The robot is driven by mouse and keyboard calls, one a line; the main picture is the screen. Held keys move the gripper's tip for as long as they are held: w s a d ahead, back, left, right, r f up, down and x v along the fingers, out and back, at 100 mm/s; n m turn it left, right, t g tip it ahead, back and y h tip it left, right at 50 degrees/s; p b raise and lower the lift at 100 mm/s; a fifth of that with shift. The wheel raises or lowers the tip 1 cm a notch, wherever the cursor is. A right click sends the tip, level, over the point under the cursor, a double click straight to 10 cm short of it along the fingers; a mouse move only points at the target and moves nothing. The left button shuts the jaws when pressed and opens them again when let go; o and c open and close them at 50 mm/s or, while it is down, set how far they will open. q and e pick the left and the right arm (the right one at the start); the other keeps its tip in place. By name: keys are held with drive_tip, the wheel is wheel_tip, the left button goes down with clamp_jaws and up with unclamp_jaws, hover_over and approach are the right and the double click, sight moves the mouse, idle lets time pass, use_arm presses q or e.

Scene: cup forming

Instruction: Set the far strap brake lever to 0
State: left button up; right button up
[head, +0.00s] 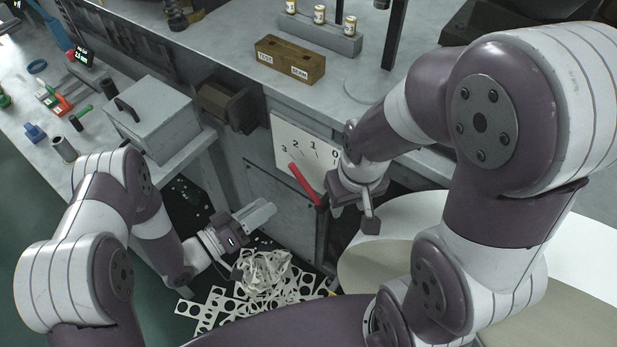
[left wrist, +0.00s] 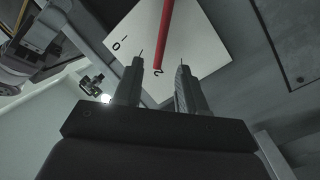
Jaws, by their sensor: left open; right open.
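A red lever (head: 303,184) stands in front of a white scale plate (head: 283,161) marked 3, 2, 1, 0. In the head view it slants up and left, its free end below the 3. In the left wrist view the lever (left wrist: 165,35) comes down from the top edge and its end lies beside the 2, between my fingertips in the picture. My left gripper (head: 268,211) is open and empty, left of and below the lever, apart from it. My right gripper (head: 352,203) is open, just right of the lever's lower end; whether they touch cannot be told.
Perforated scrap strip (head: 262,290) is heaped below my left gripper. A round pale table (head: 365,265) lies at the right, under my right arm. A grey box (head: 152,118) sits on the left bench, and a wooden block (head: 290,62) lies on the back bench.

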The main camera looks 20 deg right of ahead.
sight(302, 184)
use_arm(q)
drive_tip(key=x, duration=1.2)
drive_tip(key=shift+w, duration=0.25)
drive_tip(key=shift+c, duration=0.3)
clamp_jaws()
